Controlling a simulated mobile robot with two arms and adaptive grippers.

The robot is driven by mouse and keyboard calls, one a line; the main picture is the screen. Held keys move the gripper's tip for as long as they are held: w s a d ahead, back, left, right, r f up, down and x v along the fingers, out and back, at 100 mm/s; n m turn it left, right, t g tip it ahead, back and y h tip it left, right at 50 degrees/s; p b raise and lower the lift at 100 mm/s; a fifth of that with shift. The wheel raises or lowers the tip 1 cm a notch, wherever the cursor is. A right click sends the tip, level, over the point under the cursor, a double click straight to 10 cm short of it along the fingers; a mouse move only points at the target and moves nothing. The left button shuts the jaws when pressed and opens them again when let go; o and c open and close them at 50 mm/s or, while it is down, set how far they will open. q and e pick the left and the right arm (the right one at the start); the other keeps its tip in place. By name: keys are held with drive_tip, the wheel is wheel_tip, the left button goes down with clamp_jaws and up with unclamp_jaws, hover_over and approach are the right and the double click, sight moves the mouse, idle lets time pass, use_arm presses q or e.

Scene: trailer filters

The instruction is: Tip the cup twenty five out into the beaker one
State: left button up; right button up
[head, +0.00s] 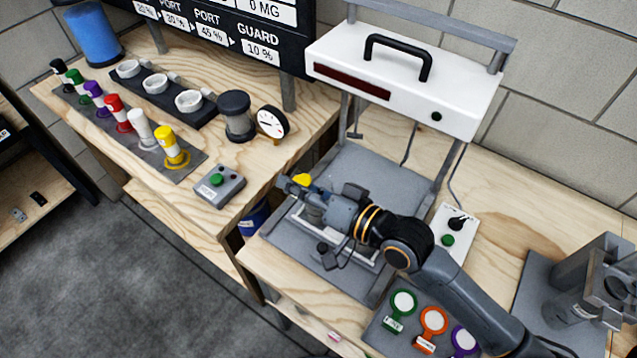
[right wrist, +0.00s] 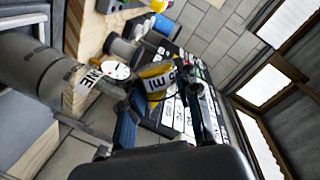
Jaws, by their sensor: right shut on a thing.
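My right gripper (head: 298,187) is shut on a small yellow cup (head: 303,180), held above the grey bench plate near its left edge. In the right wrist view the yellow cup (right wrist: 156,76) sits between the fingers (right wrist: 160,105); its label seems to read 25 ML. How far it is tilted I cannot tell. A grey cylinder (right wrist: 35,75) with a white label that seems to read ONE, apparently beaker one, is close beside the cup in that view. My left gripper is out of view.
A white box with a handle (head: 400,75) stands over the plate on posts. The left bench holds coloured bottles, a gauge (head: 271,122) and a button box (head: 219,187).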

drive_tip(key=shift+r+m, duration=0.15)
drive_tip(key=shift+m, duration=0.15)
drive_tip(key=shift+b, duration=0.35)
drive_tip(key=shift+r+m, duration=0.1)
drive_tip(key=shift+m, duration=0.2)
drive_tip(key=shift+f+m+y+b, duration=0.45)
drive_tip(key=shift+m+b, duration=0.55)
drive_tip(key=shift+b, duration=0.45)
idle(0.6)
drive_tip(key=shift+r+m+b, duration=0.35)
drive_tip(key=shift+m+b, duration=0.1)
drive_tip(key=shift+m, duration=0.35)
idle(1.0)
drive_tip(key=shift+w+d+r+m+y+p, duration=0.3)
drive_tip(key=shift+w+d+m+y, duration=0.1)
drive_tip(key=shift+m, duration=0.4)
idle(1.1)
drive_tip(key=shift+d+r+m+p, duration=0.15)
drive_tip(key=shift+m+p, duration=0.15)
drive_tip(key=shift+m, duration=0.3)
idle(0.7)
